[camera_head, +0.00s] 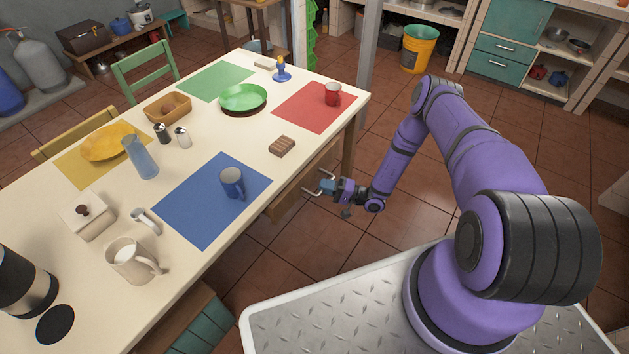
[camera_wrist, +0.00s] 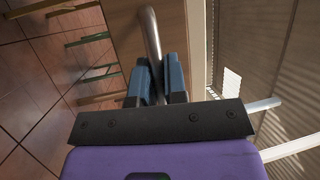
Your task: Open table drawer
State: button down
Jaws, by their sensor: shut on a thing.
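The table drawer (camera_head: 295,196) is a wooden front under the tabletop on the table's near right side. It stands out a little from beneath the table edge; how far is hard to tell. Its handle is a metal bar that shows in the wrist view (camera_wrist: 151,35). My gripper (camera_head: 322,188) is at the drawer front, and in the wrist view its two blue fingers (camera_wrist: 159,82) are shut around the bar. The inside of the drawer is mostly hidden in the head view.
The table (camera_head: 190,212) holds a blue mug (camera_head: 232,182) on a blue mat, a brown block (camera_head: 282,146), a red mug (camera_head: 333,94) on a red mat and several other dishes. A table leg (camera_head: 349,150) stands right of the drawer.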

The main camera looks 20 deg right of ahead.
jog(key=s+d, duration=1)
jog(key=s, duration=0.4)
jog(key=shift+s+d, duration=0.25)
jog(key=c, duration=1.2)
grip_release()
jog(key=shift+o, duration=0.2)
jog(key=v, duration=1.1)
jog(key=shift+w, duration=0.1)
